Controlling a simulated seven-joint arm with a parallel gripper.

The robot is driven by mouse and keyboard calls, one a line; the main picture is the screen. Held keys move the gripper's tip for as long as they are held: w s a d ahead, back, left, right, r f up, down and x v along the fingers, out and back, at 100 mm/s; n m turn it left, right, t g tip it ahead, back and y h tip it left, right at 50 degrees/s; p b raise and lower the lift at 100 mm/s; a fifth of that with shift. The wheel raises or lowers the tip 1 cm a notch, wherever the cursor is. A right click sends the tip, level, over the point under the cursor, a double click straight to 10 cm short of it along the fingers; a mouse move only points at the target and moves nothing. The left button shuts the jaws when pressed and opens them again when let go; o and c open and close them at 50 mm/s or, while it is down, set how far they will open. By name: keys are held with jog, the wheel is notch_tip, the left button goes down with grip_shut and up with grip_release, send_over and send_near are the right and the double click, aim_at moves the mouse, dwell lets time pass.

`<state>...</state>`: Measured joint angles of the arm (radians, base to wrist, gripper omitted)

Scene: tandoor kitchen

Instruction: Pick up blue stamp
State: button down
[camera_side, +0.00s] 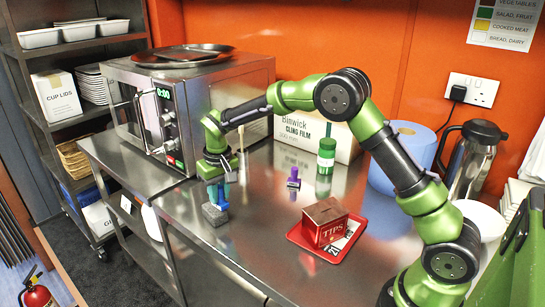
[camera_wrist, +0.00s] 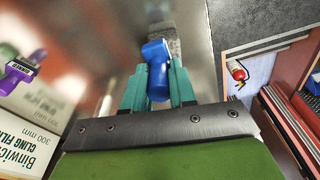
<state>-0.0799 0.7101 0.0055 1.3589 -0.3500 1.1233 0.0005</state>
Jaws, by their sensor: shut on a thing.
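The blue stamp (camera_side: 222,195) is at the front left of the steel counter, below my gripper (camera_side: 218,180). In the wrist view its blue handle (camera_wrist: 157,70) stands between the two teal fingers of my gripper (camera_wrist: 158,88), which is shut on it. A grey speckled block (camera_side: 214,214) is right below the stamp in the side view, and it also shows beyond the handle in the wrist view (camera_wrist: 165,38). I cannot tell whether the stamp touches the block. The lower part of the stamp is hidden.
A purple stamp (camera_side: 293,178) and a green cylinder-like thing (camera_side: 327,150) stand farther right. A red tips box (camera_side: 325,222) sits on a red tray (camera_side: 348,247). A steel oven (camera_side: 200,92) and a cling film box (camera_side: 298,133) are behind. The counter's front edge is close.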

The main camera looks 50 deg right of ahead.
jog(key=shift+r, duration=0.85)
jog(key=s+d+r, duration=0.1)
jog(key=s, duration=1.4)
send_over(214, 207)
jog(key=shift+s+f, duration=0.15)
jog(key=shift+f, duration=2.1)
jog(key=shift+f, duration=0.15)
jog(key=c, duration=0.9)
grip_release()
